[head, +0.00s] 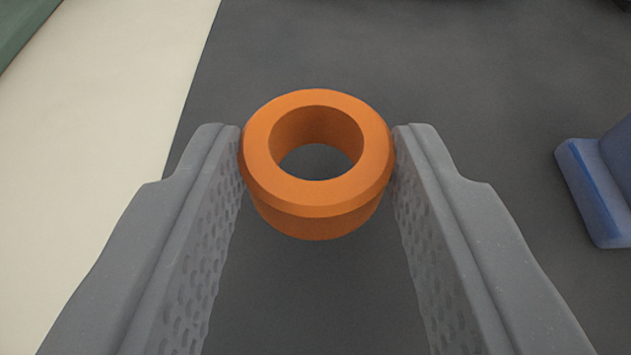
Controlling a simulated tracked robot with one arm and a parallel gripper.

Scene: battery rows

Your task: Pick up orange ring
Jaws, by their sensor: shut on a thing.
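The orange ring (317,198) is in the upper middle of the head view, with its hole facing up toward the camera. My gripper (318,155) is shut on it. The two grey fingers touch the ring's left and right sides near their tips. Dark grey floor shows through the hole and below the ring. I cannot tell how far the ring is above the floor.
A blue object (598,190) stands at the right edge, apart from my gripper and partly cut off. A pale strip (95,130) runs along the left, with a green corner (22,25) at top left. The dark floor (480,80) around the ring is clear.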

